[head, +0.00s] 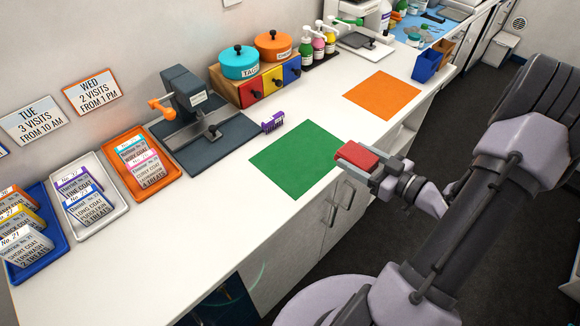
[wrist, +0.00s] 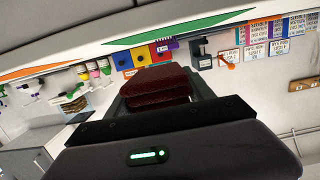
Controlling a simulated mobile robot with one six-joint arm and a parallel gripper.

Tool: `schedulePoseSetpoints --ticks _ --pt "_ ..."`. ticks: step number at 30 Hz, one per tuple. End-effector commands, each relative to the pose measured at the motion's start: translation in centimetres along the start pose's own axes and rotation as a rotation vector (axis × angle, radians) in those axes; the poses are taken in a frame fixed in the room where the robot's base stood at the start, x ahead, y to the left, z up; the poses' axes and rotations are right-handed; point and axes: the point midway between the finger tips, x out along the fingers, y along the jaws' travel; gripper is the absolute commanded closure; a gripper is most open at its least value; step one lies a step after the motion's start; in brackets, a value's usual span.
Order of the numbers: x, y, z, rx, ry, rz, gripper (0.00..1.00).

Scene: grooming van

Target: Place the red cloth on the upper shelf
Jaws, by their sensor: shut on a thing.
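The red cloth (head: 357,154) is a small folded block. My gripper (head: 372,163) is shut on it and holds it in front of the counter's front edge, right of the green mat. In the wrist view the red cloth (wrist: 156,84) sits between the dark fingers, its layers showing. Below the white counter, right of the cloth, an open shelf space (head: 403,136) shows in part. My gripper and arm are left of and in front of it. Its inside is mostly hidden, so I cannot tell its levels apart.
The green mat (head: 296,159) and orange mat (head: 382,95) lie bare on the counter (head: 225,215). A purple brush (head: 272,122) lies behind the green mat. Cabinet handles (head: 333,205) stick out below. Dark floor (head: 440,130) is clear at right.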

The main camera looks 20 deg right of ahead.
Motion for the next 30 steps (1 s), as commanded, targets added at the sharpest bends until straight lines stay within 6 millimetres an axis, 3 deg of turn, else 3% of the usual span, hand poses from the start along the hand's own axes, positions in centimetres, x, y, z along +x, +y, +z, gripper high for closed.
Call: schedulePoseSetpoints --ticks 9,12,18,23,30 --pt "10.2 -3.3 0.1 -0.002 0.0 -0.009 0.84" --pt "12.6 -4.0 -0.2 -0.001 0.0 -0.007 0.84" --pt "14.9 -4.6 -0.5 -0.001 0.0 -0.004 0.84" --pt "15.3 -4.4 3.1 0.001 0.0 -0.001 0.84" --pt "15.2 -4.4 2.8 0.0 0.0 -0.002 0.84"
